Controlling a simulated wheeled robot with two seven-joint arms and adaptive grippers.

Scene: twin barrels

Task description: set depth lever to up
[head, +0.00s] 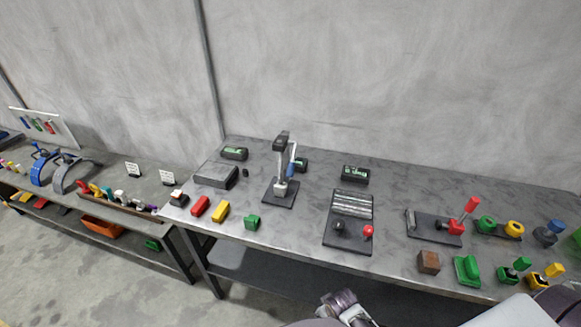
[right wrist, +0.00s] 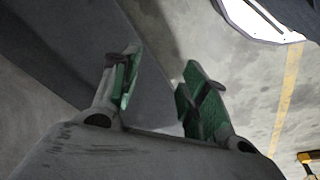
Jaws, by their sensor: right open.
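No label tells me which lever is the depth lever. On the long grey table, a lever with a red grip (head: 470,205) leans up to the right from a dark base plate (head: 428,229). A press-like stand (head: 281,165) has a blue-handled lever (head: 291,160) at its side. A black plate (head: 347,238) carries a ribbed roller block, a red ball knob (head: 367,231) and a dark knob. My right gripper (right wrist: 160,68) is open and empty in the right wrist view, its green-padded fingers apart, away from these devices. My left gripper is not seen.
Red (head: 200,206), yellow (head: 219,211) and green (head: 252,222) blocks lie near the table's front left. A brown cube (head: 428,261) and green and yellow pieces crowd the front right. A lower bench (head: 117,185) with tools adjoins at left. A concrete wall stands behind.

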